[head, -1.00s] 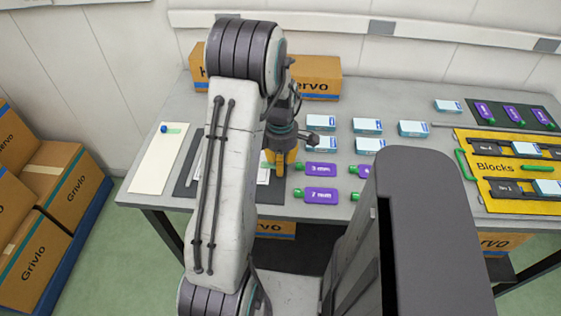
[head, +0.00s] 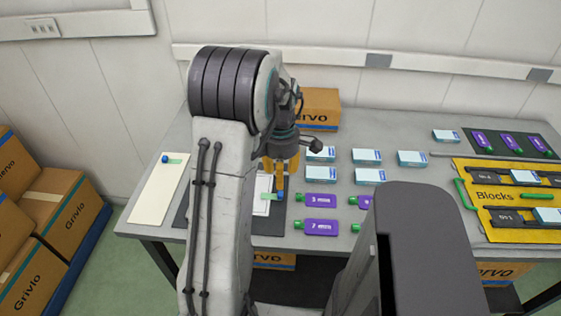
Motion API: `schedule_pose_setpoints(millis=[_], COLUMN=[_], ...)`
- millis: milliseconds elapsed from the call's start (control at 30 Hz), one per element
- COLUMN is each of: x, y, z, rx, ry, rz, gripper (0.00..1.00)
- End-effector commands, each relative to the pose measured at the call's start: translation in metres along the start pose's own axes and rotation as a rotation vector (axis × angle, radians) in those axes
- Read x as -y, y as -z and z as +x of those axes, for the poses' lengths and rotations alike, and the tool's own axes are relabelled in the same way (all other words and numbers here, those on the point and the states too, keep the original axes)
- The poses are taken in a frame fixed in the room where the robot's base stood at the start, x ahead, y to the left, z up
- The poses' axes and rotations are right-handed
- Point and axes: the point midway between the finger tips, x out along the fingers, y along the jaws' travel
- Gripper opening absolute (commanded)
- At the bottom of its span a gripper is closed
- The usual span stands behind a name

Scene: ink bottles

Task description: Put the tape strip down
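The tape strip (head: 268,196) is a short green strip with a blue knob at its right end. In the head view it appears to lie on the white sheet (head: 262,184) on the dark mat (head: 260,225), left of the purple bottles. My gripper (head: 281,188) has yellow fingers pointing down just above the blue knob. The knob shows clear below the fingertips, so the fingers appear to be off it. The fingers are seen edge-on and their gap is hard to see. My arm hides the left part of the sheet.
Purple bottles (head: 321,200) lie close right of my gripper. White-and-blue boxes (head: 366,157) lie behind them. A yellow Blocks tray (head: 480,182) is at the right.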

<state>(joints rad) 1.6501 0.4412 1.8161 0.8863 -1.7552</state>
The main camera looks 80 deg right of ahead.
Motion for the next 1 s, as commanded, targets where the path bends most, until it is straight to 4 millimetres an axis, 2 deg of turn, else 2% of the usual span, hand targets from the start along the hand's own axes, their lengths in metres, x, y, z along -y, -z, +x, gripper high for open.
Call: schedule_pose_setpoints(millis=[100, 300, 767, 867, 967, 1000], x=[0.0, 0.0, 0.001, 0.003, 0.011, 0.017], y=[0.0, 0.0, 0.004, 0.023, 0.059, 0.078], z=[-0.018, -0.034, -0.041, -0.047, -0.058, -0.063], rx=[0.001, 0.0, 0.0, 0.002, 0.001, 0.0], ry=[-0.003, 0.0, -0.001, -0.011, -0.029, -0.039], rz=[0.0, 0.0, -0.001, -0.004, -0.005, -0.005], gripper=[0.42, 0.42, 0.42, 0.42, 0.42, 0.42])
